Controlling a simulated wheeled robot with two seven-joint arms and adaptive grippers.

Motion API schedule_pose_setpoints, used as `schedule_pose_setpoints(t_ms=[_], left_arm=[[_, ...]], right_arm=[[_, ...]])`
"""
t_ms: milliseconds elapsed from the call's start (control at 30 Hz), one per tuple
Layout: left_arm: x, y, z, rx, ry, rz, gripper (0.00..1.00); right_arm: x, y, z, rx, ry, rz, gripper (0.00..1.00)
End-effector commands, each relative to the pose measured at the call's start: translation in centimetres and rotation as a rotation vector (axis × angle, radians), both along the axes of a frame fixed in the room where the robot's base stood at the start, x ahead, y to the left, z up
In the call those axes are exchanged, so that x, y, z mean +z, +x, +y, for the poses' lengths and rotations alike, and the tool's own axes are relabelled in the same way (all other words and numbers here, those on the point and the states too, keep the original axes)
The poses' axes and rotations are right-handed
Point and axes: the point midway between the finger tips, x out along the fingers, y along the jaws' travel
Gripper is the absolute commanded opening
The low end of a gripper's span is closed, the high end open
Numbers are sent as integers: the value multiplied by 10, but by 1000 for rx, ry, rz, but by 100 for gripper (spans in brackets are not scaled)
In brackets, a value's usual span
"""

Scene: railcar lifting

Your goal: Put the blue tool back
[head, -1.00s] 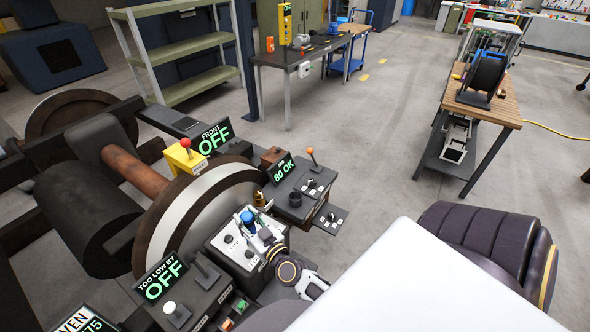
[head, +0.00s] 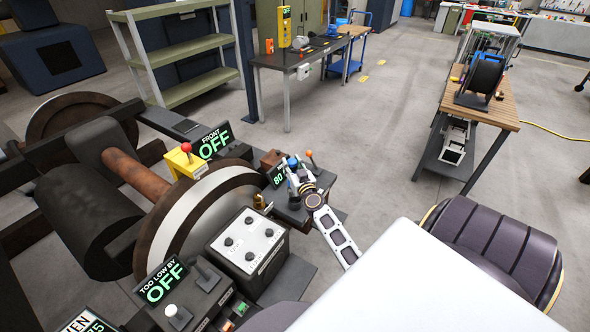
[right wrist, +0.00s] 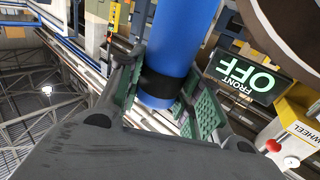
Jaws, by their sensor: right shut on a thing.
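The blue tool (right wrist: 178,50) is a blue cylinder with a black band, held between the green-padded fingers of my right gripper (right wrist: 160,97) in the right wrist view. In the head view my right gripper (head: 297,178) is shut on the blue tool (head: 292,162), above the small dark console at the right of the wheel. The gripper partly hides the "80 OK" display (head: 278,172). My left gripper is not in view.
A grey control box (head: 245,245) with several black knobs stands in front of the large rusty wheel (head: 190,210). "OFF" displays (head: 213,140) and a yellow box with a red knob (head: 186,160) stand near the wheel.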

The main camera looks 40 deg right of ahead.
Motion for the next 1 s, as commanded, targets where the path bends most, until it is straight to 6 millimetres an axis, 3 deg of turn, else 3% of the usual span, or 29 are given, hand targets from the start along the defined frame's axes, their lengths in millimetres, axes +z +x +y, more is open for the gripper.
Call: schedule_pose_setpoints(t_ms=[200,667,1000], left_arm=[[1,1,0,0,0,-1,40],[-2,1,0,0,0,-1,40],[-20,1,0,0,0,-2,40]], right_arm=[[5,3,-18,-24,-1,-3,2],[2,3,-18,-24,-2,-2,2],[-18,3,-17,-22,-2,-1,2]])
